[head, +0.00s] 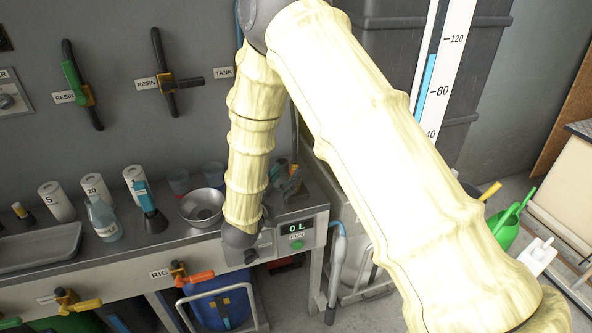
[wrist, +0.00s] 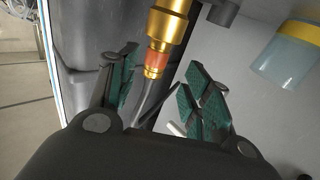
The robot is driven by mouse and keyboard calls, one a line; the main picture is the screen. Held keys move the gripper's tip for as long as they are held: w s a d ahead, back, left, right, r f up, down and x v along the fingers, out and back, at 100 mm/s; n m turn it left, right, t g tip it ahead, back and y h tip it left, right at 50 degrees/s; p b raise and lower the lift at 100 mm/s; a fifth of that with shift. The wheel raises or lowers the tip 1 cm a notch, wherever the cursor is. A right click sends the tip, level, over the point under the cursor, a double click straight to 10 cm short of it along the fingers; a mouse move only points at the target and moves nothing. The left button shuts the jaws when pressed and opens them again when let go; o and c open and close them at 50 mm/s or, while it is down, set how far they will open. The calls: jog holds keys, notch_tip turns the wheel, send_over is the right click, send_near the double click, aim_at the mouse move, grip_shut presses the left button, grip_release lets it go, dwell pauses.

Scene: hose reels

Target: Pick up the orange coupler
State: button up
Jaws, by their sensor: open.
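In the wrist view, the orange coupler (wrist: 157,60) shows as a short orange band below a brass fitting (wrist: 166,24). A grey rod or hose runs down from its lower end. My gripper (wrist: 160,74) is open. Its green-padded fingers stand on the left and right of the coupler, with a gap visible on each side, so no grip shows. I cannot tell how far the coupler lies beyond the fingertips.
A steel bowl (head: 202,206), a squeeze bottle (head: 103,220) and paper rolls (head: 55,201) stand on the bench left of my arm. A readout box (head: 297,229) is at the bench's right end. In the wrist view, a yellow-lidded jar (wrist: 284,62) stands right of the fingers.

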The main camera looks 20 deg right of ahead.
aim_at(295, 169)
jog(key=shift+s+d+f+p+x, duration=0.1)
jog(key=shift+p+x, duration=0.15)
jog(key=shift+x, duration=1)
jog(key=shift+s+d+f+p+x, duration=0.1)
jog(key=shift+d+f+p+x, duration=0.1)
jog(key=shift+x, duration=1.1)
jog(key=shift+a, duration=0.1)
grip_shut()
